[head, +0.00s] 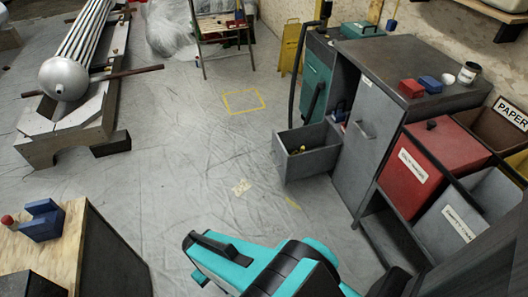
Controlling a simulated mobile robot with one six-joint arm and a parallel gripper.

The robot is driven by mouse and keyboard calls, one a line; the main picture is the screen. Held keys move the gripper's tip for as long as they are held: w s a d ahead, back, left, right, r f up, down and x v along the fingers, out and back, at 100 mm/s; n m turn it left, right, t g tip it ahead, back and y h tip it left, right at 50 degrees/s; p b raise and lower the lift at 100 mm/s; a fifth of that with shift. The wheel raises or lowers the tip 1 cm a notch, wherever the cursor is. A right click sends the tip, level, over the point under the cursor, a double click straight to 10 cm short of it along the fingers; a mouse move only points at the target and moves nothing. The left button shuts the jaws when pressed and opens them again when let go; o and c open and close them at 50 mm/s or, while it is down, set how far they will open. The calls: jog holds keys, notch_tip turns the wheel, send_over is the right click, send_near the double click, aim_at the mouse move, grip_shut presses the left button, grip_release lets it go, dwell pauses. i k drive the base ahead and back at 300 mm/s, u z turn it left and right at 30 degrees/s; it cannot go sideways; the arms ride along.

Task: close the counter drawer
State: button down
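The counter drawer (305,165) is a grey open-topped box pulled out from the grey counter (372,125). It stands open towards the left, with a small yellow item (297,151) inside. Blue and red items (340,112) show near its inner end. My teal and black arm reaches in from the bottom edge. Its outer end, where my gripper (204,258) seems to be, is below and left of the drawer and apart from it. The fingers are not clear enough to tell open from shut.
Red and grey bins (405,172) stand in the rack at right. A wooden-topped cabinet (45,245) is at lower left. A long bench with a striped cylinder (68,75) is at upper left. The sheeted floor left of the drawer is clear.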

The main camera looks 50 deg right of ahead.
aim_at(322, 144)
jog(key=u, duration=0.05)
jog(key=i, duration=0.95)
jog(key=u, duration=0.15)
jog(key=k, duration=0.9)
jog(key=z, duration=0.2)
jog(key=i, duration=0.75)
